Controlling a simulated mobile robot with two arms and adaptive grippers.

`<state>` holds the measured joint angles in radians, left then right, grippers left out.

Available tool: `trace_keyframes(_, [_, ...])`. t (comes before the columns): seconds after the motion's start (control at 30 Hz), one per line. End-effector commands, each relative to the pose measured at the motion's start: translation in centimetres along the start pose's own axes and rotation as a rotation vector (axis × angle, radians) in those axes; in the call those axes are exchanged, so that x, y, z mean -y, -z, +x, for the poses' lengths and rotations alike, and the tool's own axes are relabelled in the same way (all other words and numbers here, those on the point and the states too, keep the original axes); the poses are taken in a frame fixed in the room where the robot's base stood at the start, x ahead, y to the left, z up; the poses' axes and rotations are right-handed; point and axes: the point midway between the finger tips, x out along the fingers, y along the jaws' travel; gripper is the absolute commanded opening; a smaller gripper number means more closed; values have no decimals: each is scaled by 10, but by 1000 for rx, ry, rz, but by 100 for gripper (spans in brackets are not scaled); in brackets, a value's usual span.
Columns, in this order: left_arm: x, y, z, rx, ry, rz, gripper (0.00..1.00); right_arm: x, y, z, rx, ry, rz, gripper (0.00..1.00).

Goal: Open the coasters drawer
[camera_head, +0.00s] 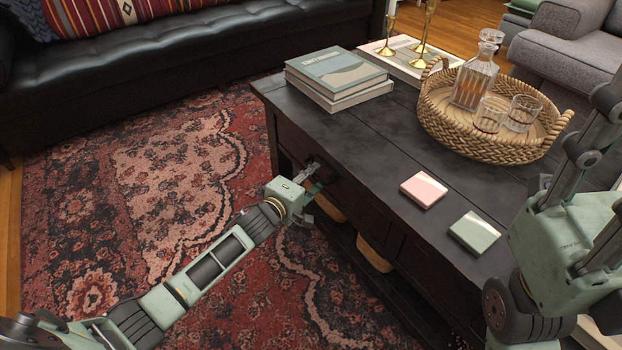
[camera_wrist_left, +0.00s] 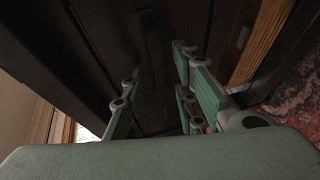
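The dark wooden coffee table (camera_head: 385,165) has drawers along its near side. My left gripper (camera_head: 314,176) is at the upper part of that side, near its left end, close to or touching a drawer front. In the left wrist view its two green fingers (camera_wrist_left: 158,98) are apart, pointing at the dark drawer front (camera_wrist_left: 70,50). A handle is hard to make out in the dark, and I see no clear gap at a drawer. Two coasters, one pink (camera_head: 423,189) and one green (camera_head: 474,232), lie on the tabletop. My right arm stands at the right edge; its gripper's state is unclear.
A woven tray (camera_head: 447,132) with a decanter (camera_head: 474,82) and glasses stands on the table. Stacked books (camera_head: 338,78) and brass candlesticks (camera_head: 387,38) are behind. Baskets (camera_head: 374,254) sit under the drawers. A patterned rug (camera_head: 160,190) gives free floor at left, before a black sofa (camera_head: 170,55).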

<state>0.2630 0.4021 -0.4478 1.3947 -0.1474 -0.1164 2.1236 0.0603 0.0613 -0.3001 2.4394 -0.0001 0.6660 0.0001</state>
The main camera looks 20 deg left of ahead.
Motion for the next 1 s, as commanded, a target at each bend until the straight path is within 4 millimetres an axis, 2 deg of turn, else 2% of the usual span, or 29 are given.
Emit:
trace_keyframes(0.2, [0, 0, 0, 0, 1, 0, 25, 0, 0, 1, 0, 0, 0, 40])
trace_keyframes(0.5, [0, 0, 0, 0, 0, 0, 0, 0, 0, 1, -1, 1, 0, 40])
trace_keyframes(1.0, [0, 0, -1, 0, 0, 2, 0, 0, 0, 1, -2, 0, 0, 40])
